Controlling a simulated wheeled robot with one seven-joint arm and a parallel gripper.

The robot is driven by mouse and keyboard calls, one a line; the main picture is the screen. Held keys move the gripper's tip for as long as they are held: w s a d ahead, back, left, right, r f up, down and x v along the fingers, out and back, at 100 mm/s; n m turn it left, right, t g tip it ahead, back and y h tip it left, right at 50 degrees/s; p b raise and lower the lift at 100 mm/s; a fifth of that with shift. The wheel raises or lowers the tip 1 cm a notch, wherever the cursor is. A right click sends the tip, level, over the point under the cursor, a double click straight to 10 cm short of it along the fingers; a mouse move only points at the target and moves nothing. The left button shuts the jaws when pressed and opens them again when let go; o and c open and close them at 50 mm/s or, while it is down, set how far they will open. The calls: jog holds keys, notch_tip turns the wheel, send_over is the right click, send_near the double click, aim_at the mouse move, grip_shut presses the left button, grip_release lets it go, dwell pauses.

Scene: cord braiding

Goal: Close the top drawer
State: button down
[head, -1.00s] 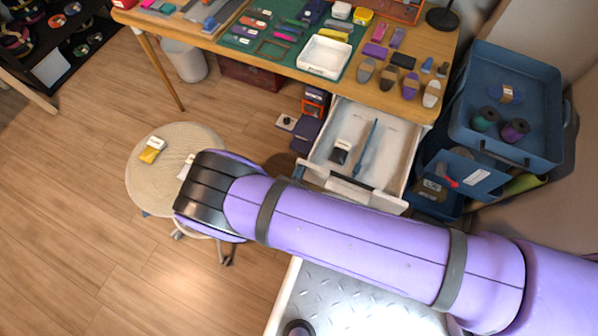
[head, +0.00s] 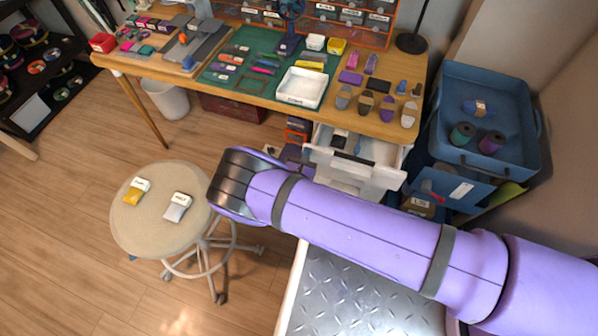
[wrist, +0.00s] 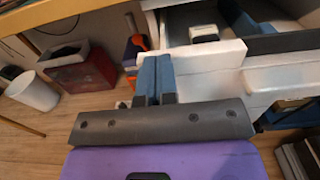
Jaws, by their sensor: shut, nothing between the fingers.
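The white top drawer (head: 372,150) is partly open under the right part of the desk, its front toward me. A dark item and a blue item show inside it. In the wrist view the drawer's white front (wrist: 205,60) spans the upper right. My gripper (wrist: 154,62) is shut and empty, its blue fingers together at the left part of the drawer front. They look to be at or against the front; contact cannot be told for sure. In the head view my purple arm hides the fingers.
The wooden desk (head: 240,98) carries trays and tools. A blue bin (head: 487,120) stands right of the drawer. A round stool (head: 150,228) with two small packets is at left. A white bin (head: 165,98) sits under the desk; the floor at lower left is clear.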

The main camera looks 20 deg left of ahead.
aim_at(314, 142)
jog(key=w, duration=0.7)
jog(key=shift+w+d, duration=0.2)
jog(key=shift+d, duration=0.15)
jog(key=shift+s, duration=0.1)
